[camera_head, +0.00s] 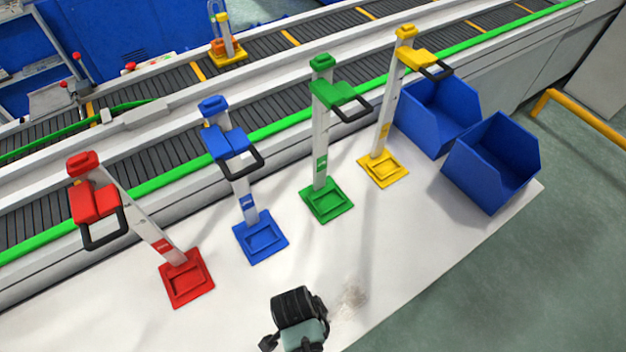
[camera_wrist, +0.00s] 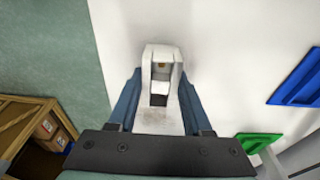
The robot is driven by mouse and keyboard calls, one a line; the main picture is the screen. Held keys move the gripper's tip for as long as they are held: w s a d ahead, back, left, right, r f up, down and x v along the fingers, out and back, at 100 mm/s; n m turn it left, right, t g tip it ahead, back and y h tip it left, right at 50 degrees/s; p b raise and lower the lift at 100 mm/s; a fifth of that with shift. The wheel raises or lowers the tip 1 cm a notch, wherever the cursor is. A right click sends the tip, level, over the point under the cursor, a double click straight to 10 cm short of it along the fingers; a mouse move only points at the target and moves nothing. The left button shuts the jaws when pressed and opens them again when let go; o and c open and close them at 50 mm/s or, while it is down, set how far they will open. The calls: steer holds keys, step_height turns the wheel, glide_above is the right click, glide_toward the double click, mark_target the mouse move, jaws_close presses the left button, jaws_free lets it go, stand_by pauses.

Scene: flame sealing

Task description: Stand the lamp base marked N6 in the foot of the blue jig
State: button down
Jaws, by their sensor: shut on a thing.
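My gripper (camera_wrist: 159,78) is shut on a pale whitish piece (camera_wrist: 163,53) with a dark opening and a small orange-brown spot. I take it for the lamp base; no N6 mark is readable. In the head view, dark parts of my arm show at the bottom, and the held piece cannot be made out. The blue jig (camera_head: 242,178) has a pale post, a blue head with a black loop, and a square blue foot (camera_head: 260,240) with a shallow recess, which looks empty. A blue plate, apparently that foot, shows at the right of the wrist view (camera_wrist: 299,80), apart from my gripper.
A red jig (camera_head: 187,280) stands left of the blue one; green (camera_head: 327,202) and yellow (camera_head: 383,170) jigs stand to its right. Two blue bins (camera_head: 492,165) sit at the right of the white table (camera_head: 420,235). A conveyor runs behind. A wooden crate (camera_wrist: 38,112) stands beyond the table edge.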

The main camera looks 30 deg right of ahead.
steer(key=shift+f, duration=0.2)
steer(key=shift+f, duration=0.15)
steer(key=shift+c, duration=1.6)
jaws_free()
step_height(320, 180, up, 12)
steer(key=a, duration=0.1)
steer(key=shift+a, duration=0.4)
